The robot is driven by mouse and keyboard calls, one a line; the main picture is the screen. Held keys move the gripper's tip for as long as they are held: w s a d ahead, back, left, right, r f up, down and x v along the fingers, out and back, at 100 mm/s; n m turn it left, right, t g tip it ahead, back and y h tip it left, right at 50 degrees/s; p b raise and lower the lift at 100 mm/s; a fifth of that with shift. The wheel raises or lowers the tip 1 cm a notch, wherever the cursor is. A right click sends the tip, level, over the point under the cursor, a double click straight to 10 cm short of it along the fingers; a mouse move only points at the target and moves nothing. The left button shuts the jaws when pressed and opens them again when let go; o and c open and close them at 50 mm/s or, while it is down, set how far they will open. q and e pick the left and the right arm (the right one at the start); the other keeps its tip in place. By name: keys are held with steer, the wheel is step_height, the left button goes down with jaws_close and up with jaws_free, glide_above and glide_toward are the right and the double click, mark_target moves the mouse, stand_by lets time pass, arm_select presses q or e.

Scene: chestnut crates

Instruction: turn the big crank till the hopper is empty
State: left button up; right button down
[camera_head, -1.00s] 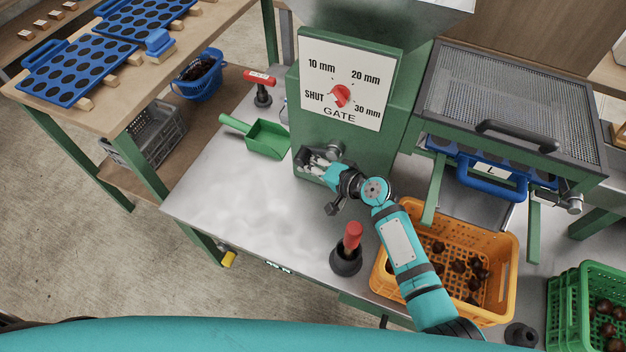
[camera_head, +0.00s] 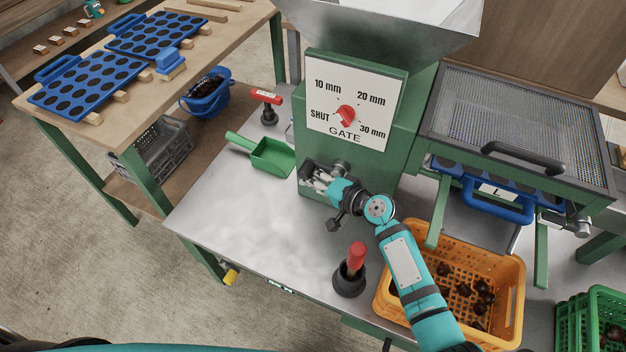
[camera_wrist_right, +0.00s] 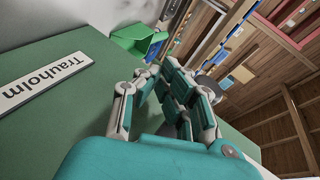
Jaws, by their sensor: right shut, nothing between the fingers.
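The metal hopper (camera_head: 385,22) sits on top of the green machine (camera_head: 400,140). Only its lower part shows, so I cannot tell what it holds. The red gate pointer (camera_head: 346,114) is on the white dial plate (camera_head: 330,98). My right gripper (camera_head: 312,178) is low at the machine's front, shut and empty; its fingers also show in the wrist view (camera_wrist_right: 165,88), close to a green surface with a name plate. I cannot make out the big crank for certain. My left gripper is out of view.
A red-handled piece with a dark round base (camera_head: 350,272) stands near my right forearm. A green scoop (camera_head: 270,156) lies left of the machine. An orange crate (camera_head: 513,300) with chestnuts is at right, below the mesh-covered tray (camera_head: 520,125).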

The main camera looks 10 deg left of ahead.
steer(key=shift+a+r, duration=0.15)
steer(key=shift+a, duration=0.1)
